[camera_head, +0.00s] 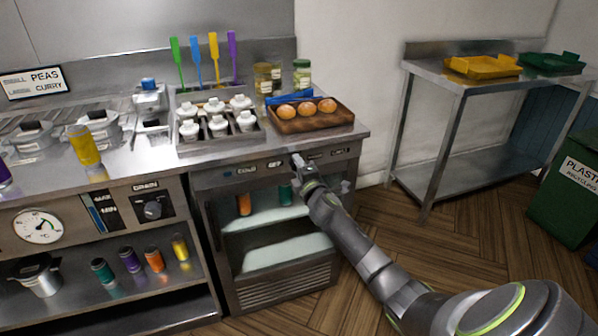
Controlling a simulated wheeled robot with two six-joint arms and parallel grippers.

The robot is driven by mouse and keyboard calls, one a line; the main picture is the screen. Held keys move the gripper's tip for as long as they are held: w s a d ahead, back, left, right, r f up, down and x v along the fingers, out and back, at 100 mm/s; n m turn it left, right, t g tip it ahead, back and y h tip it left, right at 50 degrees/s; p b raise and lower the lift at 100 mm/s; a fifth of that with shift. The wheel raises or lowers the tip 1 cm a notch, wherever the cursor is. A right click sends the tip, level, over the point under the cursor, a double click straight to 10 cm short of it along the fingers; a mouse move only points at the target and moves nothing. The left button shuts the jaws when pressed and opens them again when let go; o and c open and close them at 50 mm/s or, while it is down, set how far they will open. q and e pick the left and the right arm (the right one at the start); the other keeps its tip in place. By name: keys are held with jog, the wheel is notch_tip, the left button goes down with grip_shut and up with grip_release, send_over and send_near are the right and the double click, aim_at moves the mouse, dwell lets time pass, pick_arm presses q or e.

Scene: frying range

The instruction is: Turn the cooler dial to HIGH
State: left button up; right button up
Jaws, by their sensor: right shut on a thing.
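The cooler (208,190) stands under the right part of the counter, with shelves and a control strip along its top front edge. The strip carries small lettering, such as "COLD", too small to read fully. My right gripper (297,160) reaches the strip from the right and is shut on the cooler dial. The dial is hidden by the fingers, so its setting cannot be read. My left gripper is not in view.
A tray of brown buns (338,121) and a rack of white-capped bottles (205,150) stand on the counter above.

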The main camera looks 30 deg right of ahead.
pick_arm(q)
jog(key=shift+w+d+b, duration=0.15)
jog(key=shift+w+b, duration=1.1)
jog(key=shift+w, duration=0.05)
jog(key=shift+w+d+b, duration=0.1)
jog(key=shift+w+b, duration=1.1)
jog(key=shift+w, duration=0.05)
pick_arm(e)
jog(key=shift+f+m, duration=0.15)
jog(key=shift+m, duration=5.45)
jog(key=o, duration=1)
jog(key=shift+s, duration=0.15)
